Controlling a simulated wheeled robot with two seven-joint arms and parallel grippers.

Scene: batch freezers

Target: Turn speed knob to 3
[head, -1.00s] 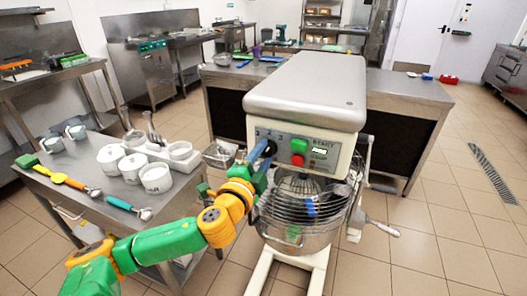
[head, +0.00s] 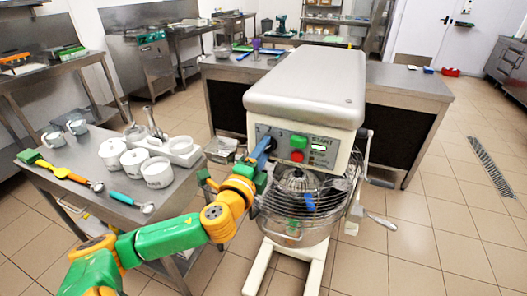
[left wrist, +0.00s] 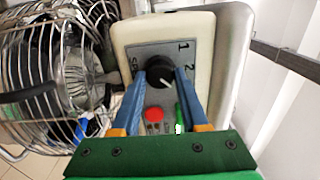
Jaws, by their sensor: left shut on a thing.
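The mixer (head: 305,88) stands in the middle of the head view, with its control panel (head: 318,148) facing me. The panel has a green and a red button. The speed knob shows in the left wrist view (left wrist: 160,73) as a round black dial with a pale pointer line. The numbers 1 and 2 are printed beside it; a 3 cannot be made out, and a finger covers part of the panel. My left gripper (head: 264,150) is at the panel's left side. Its blue fingers are shut on the knob, one on each side. My right gripper is not in view.
The wire bowl guard (head: 300,195) and bowl are just below the panel, close to my left arm. A side table (head: 90,192) with white pots and scoops stands at left. A steel counter (head: 415,85) is behind the mixer. Floor at right is clear.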

